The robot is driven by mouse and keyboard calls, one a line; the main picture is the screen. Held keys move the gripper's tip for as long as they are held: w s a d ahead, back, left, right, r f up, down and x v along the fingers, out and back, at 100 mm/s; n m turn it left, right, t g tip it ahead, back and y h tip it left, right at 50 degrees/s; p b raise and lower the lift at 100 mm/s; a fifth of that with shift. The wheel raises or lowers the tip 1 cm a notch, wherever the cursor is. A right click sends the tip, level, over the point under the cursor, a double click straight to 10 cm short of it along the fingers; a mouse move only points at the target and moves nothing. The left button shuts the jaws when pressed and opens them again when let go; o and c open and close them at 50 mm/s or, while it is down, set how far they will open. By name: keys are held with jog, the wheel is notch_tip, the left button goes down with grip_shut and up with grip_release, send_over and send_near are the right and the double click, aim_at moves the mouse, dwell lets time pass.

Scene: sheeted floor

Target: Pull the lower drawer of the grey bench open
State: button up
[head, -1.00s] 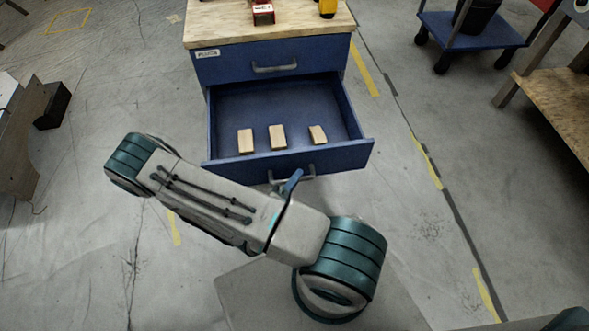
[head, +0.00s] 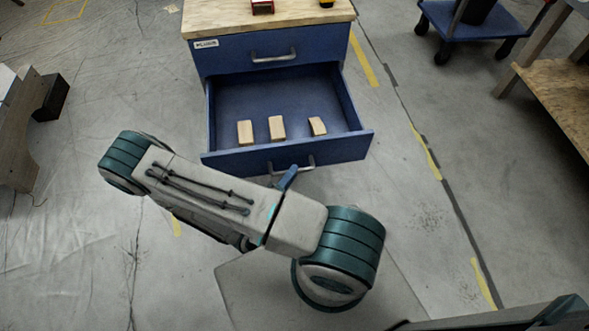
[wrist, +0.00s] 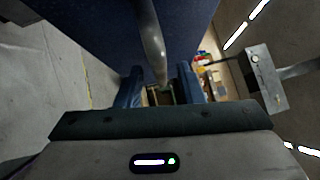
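The bench (head: 200,29) looks blue with a pale wooden top, not grey. Its lower drawer (head: 225,160) stands far open, with three small wooden blocks (head: 278,127) inside. The lower drawer's handle (head: 306,160) is a metal bow on its front. My gripper (head: 286,178) is at this handle, mostly hidden behind my arm. In the wrist view the two blue fingers of my gripper (wrist: 160,92) stand apart, with the metal handle (wrist: 153,45) reaching between them and a visible gap around it.
The upper drawer (head: 320,45) is shut. A blue trolley (head: 468,33) and a wooden table (head: 560,95) stand at the right. The floor beside the drawer is clear.

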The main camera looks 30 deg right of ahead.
jog(key=p+v, duration=0.1)
jog(key=v, duration=1)
jog(key=shift+s+a, duration=0.25)
jog(key=shift+a, duration=0.05)
jog(key=d+r+n+g+y+p, duration=0.2)
jog(key=r+n+y+p, duration=0.3)
jog(key=r+n, duration=0.5)
jog(key=d+r+n+g+y+p, duration=0.2)
jog(key=r+n+y+p, duration=0.4)
jog(key=r, duration=2.1)
jog(key=d+r+n+g+y+p, duration=0.2)
jog(key=r+n+y+p, duration=0.4)
jog(key=r+n+p, duration=0.6)
notch_tip(320, 180, up, 7)
jog(key=n, duration=0.3)
jog(key=shift+w+n, duration=0.35)
jog(key=shift+n, duration=0.05)
